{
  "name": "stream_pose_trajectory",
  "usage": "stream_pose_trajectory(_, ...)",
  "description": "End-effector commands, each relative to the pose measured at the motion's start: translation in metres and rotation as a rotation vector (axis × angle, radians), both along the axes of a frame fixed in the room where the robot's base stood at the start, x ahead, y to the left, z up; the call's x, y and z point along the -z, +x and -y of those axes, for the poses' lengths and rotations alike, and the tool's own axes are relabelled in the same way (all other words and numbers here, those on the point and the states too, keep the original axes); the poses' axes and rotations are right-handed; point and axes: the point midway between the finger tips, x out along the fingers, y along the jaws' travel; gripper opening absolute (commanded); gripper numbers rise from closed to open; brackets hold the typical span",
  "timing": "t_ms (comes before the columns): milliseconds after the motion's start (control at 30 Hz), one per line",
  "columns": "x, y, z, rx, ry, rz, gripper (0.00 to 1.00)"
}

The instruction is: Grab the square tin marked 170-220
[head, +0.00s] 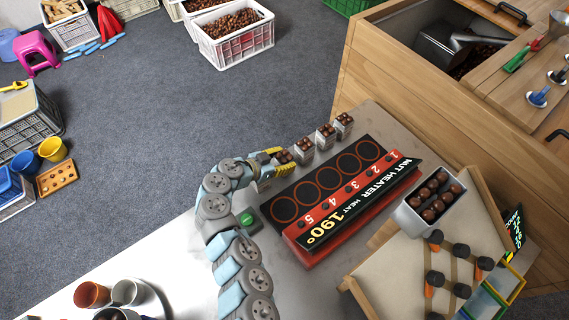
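Several small square metal tins filled with chestnuts stand in a row along the far edge of the grey worktop: one at the right end (344,125), one beside it (326,138), one further left (303,150), and the leftmost (284,157). Their markings are too small to read, so I cannot tell which is marked 170-220. My gripper (277,161) is at the leftmost tin, its yellow-tipped fingers on either side of it. The fingers partly hide this tin, and I cannot tell whether they press on it.
The nut heater (345,205), showing 190°, lies just in front of the tins. A larger metal tin of chestnuts (413,222) stands to its right beside a wooden sorting board (390,265). A wooden cabinet (385,85) rises behind right. Cups (92,294) stand lower left.

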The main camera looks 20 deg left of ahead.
Motion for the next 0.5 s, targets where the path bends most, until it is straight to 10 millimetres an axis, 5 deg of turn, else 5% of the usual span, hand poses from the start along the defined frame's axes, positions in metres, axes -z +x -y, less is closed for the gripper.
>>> stream_pose_trajectory(500, -0.008, 0.0004, 0.0002, 0.0, 0.001, 0.0, 0.14)
